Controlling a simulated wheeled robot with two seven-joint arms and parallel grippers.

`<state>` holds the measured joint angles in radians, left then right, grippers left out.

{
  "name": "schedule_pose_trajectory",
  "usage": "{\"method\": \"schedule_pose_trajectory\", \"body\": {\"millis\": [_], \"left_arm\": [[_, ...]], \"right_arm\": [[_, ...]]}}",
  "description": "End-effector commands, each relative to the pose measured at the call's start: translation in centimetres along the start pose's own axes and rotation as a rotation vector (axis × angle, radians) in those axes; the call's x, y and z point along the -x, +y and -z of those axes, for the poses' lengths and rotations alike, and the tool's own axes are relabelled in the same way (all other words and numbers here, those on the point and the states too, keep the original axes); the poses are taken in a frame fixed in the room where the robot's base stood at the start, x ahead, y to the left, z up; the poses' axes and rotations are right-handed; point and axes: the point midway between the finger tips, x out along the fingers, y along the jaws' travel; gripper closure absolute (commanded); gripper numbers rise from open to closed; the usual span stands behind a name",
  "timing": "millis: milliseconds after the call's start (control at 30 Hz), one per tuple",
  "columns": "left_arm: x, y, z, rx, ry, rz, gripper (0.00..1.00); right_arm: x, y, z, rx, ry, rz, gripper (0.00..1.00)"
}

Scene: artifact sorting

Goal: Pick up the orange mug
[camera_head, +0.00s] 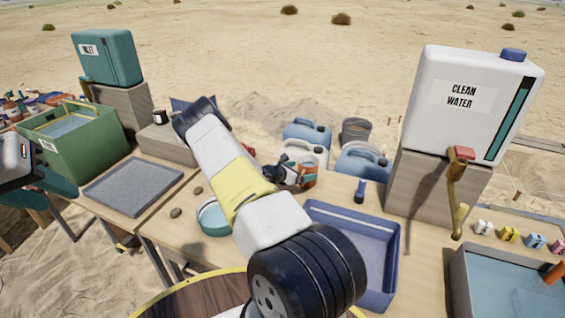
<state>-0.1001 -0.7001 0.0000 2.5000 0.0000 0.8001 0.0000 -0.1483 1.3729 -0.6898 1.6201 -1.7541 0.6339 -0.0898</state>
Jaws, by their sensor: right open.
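The orange mug (308,174), with a pale band, stands on the wooden table in the middle of the view. My right arm crosses the centre of the picture and hides part of the table. My right gripper (286,174) is dark and open, right at the mug's left side. The picture is too small to tell whether its fingers touch the mug or reach around it.
Blue and white jerrycans (306,134) and a grey bucket (356,131) are behind the mug. A blue basin (398,255) and a teal round dish (212,218) are in front. A clean water tank (465,105) stands at right, a grey tray (132,187) at left.

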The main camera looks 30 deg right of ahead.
Motion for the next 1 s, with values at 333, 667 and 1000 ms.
{"method": "schedule_pose_trajectory", "body": {"millis": [333,667,1000], "left_arm": [[0.0,0.0,0.0,0.000,0.000,0.000,0.64],[0.0,0.0,0.0,0.000,0.000,0.000,0.64],[0.0,0.0,0.0,0.000,0.000,0.000,0.64]], "right_arm": [[-3.5,-0.3,0.3,-0.001,0.000,0.001,0.02],[-3.4,-0.3,0.3,-0.001,0.000,0.001,0.35],[-3.4,-0.3,0.1,-0.001,-0.002,0.000,0.69]]}}
